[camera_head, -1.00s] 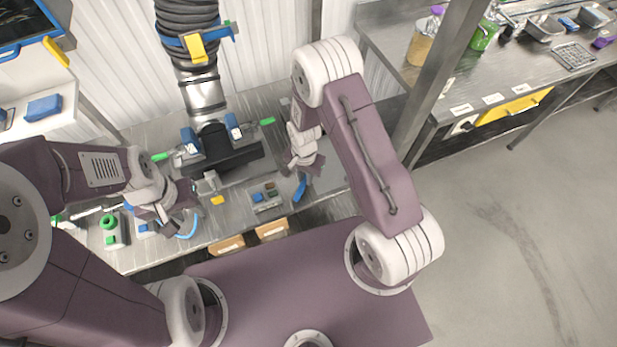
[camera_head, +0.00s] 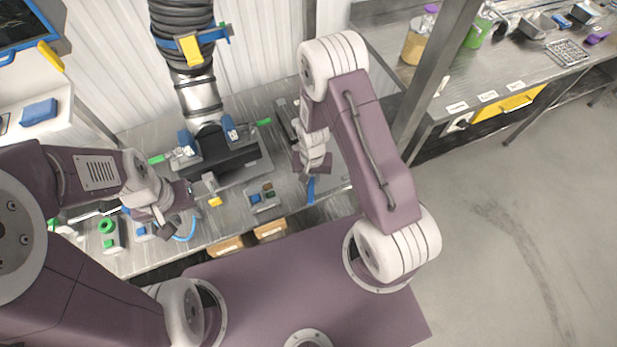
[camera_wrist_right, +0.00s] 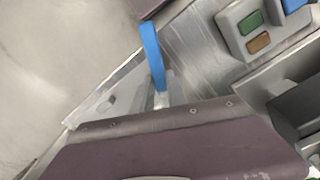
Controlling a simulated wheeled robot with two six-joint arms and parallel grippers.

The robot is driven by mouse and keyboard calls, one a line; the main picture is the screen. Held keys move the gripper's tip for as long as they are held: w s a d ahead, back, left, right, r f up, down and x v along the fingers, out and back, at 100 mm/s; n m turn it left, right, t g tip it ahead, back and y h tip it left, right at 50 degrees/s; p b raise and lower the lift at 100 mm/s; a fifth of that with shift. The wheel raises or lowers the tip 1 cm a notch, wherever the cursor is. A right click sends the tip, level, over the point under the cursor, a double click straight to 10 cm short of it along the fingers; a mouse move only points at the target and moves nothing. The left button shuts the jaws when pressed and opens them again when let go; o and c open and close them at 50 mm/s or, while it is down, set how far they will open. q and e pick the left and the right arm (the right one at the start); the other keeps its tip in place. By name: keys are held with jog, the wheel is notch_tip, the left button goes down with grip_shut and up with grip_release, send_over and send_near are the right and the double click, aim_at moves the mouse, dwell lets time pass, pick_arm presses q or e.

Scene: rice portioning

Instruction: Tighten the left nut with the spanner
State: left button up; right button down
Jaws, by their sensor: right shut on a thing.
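A blue-handled tool (camera_head: 311,189), which looks like the spanner, hangs from my right gripper (camera_head: 311,172) at the front right of the steel bench. In the right wrist view its blue handle (camera_wrist_right: 152,55) sticks out past my purple gripper body, with grey metal below it; its working end is hidden. The black clamp flange (camera_head: 230,160) under the ribbed duct has a left blue fitting (camera_head: 187,143) and a right blue fitting (camera_head: 230,128). The nuts themselves are too small to tell. My left gripper (camera_head: 170,226) is beside a blue loop; its jaws are unclear.
A box with a green button (camera_head: 108,228) is at the bench's left. A steel post (camera_head: 432,85) rises right of my right arm. Another bench (camera_head: 470,80) stands beyond.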

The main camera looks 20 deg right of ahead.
jog(key=shift+r+p, duration=1)
jog(key=shift+r, duration=0.2)
dwell(0.6)
jog(key=shift+r+p, duration=1.65)
jog(key=shift+r, duration=0.3)
jog(key=shift+f, duration=0.1)
